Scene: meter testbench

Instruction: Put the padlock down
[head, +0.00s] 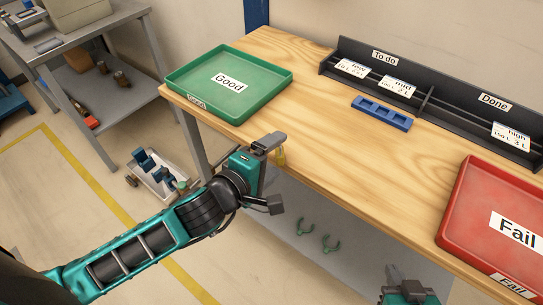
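A small yellow, brass-coloured thing (280,158), which looks like the padlock, shows in the head view at the bench's front edge. It is just past the upper finger of my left gripper (272,174), which partly hides it. The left gripper's two fingers stand wide apart, with nothing seen between them. I cannot tell whether the yellow thing touches the finger or the bench. My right gripper (405,292) is at the bottom edge of the view, in front of the bench; its fingertips are not clear.
On the wooden bench (320,125) are a green "Good" tray (190,88), a blue slotted block (381,113), a black rack (440,100) with cards, and a red "Fail" tray (470,205). Bare wood lies between the trays.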

